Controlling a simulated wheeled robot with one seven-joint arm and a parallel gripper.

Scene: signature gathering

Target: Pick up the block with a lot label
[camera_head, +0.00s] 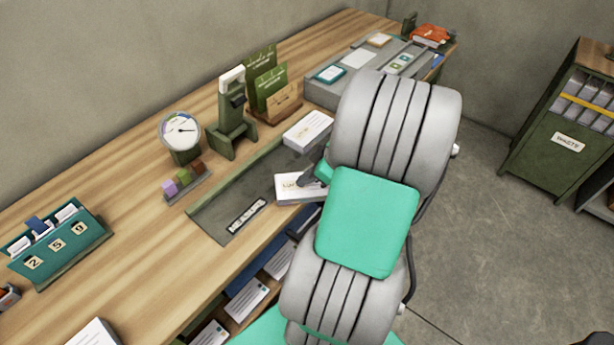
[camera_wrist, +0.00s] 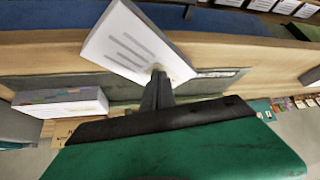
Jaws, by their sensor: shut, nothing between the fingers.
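A white block (camera_head: 290,188) with small dark lettering on its side lies at the front edge of the desk's dark green mat; the lettering is too small to read. In the wrist view this block (camera_wrist: 125,48) shows a white face with grey printed lines. A second white block (camera_head: 308,130) lies further back on the mat, and it also shows at the left of the wrist view (camera_wrist: 60,104). My gripper (camera_head: 308,183) is shut and empty, its tips at the near block. In the wrist view the fingertips (camera_wrist: 158,78) overlap its lower edge; I cannot tell if they touch.
The dark green mat (camera_head: 215,205) carries a label strip (camera_head: 247,213). Behind it stand a green press (camera_head: 232,118), a dial gauge (camera_head: 181,130) and a card holder (camera_head: 268,85). A grey tray (camera_head: 322,96) sits further right. Envelopes (camera_head: 247,298) fill shelves below the desk edge.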

